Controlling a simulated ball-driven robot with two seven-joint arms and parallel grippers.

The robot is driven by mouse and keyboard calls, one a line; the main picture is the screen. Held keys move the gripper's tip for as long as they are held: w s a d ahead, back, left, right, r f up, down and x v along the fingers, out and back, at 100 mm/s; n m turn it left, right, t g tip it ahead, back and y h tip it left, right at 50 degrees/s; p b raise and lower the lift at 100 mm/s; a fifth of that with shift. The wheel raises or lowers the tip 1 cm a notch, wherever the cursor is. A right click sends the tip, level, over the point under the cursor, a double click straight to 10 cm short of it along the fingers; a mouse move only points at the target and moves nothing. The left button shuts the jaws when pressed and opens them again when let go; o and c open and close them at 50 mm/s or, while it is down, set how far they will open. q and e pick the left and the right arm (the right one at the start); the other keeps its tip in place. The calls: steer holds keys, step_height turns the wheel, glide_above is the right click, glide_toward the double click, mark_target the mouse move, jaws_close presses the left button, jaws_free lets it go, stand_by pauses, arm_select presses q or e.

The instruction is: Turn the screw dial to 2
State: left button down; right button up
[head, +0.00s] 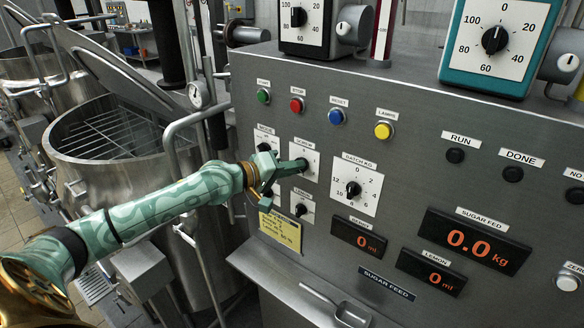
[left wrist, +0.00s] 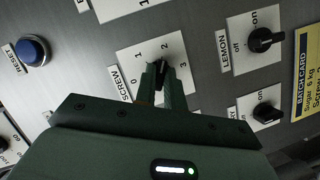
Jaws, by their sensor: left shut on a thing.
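The screw dial is a small black knob on a white plate (head: 311,157) on the grey control panel, under the label SCREW. In the left wrist view its plate (left wrist: 128,60) shows the numbers 0, 1, 2 and 3. My left gripper (head: 299,166) is shut on the knob, and its fingertips (left wrist: 158,68) lie in the middle of the plate. The fingers hide most of the knob, so I cannot tell which number its pointer faces. My right gripper is not in view.
The LEMON dial (left wrist: 264,40) is close too. Push buttons, including a blue one (head: 337,116), are above. A yellow batch card (head: 281,229) is below. A steel mixer (head: 110,150) stands at left.

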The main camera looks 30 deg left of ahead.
arm_select(q)
steer(key=c, duration=1.5)
jaws_free()
steer(key=shift+f, duration=0.1)
steer(key=shift+s, duration=0.1)
steer(key=p+v, duration=0.7)
steer(key=v, duration=0.9)
steer(key=shift+s, duration=0.1)
